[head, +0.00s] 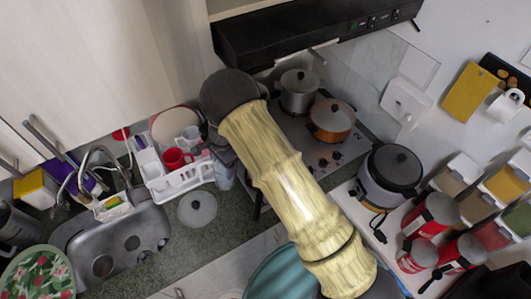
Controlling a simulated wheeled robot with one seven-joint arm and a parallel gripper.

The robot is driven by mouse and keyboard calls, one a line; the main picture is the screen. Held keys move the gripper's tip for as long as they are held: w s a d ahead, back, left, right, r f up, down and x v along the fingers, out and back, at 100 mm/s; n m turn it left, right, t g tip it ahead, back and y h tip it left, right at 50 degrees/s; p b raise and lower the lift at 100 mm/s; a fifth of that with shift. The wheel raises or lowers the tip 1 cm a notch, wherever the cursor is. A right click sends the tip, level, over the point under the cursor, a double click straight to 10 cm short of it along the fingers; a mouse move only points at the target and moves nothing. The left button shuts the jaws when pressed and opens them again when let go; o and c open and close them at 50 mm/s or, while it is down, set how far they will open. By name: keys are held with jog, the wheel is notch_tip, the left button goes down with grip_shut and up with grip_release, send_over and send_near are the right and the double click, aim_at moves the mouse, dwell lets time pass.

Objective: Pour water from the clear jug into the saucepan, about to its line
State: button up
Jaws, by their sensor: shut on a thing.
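My gripper is not visible; my thick yellow arm crosses the middle of the head view and hides what lies behind it. I cannot make out the clear jug for certain. A pale, see-through container (223,172) shows partly at the arm's left edge, and I cannot tell whether it is the jug. A steel pot (299,92) with its lid on stands at the back of the stove. A copper-coloured pot (331,122) with a steel lid stands in front of it. I cannot tell which pot is the saucepan, and no fill line or water shows.
A loose glass lid (197,208) lies on the counter beside the white dish rack (185,183). The sink (115,245) is at left. A rice cooker (390,175), red canisters (430,215) and spice dispensers (480,195) stand at right. The black hood (310,35) overhangs the stove.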

jog(key=shift+s+a+f+t+h+p, duration=0.15)
jog(key=shift+a+t+h+p, duration=0.15)
jog(key=shift+a+h+p, duration=0.25)
jog(key=shift+d, duration=0.1)
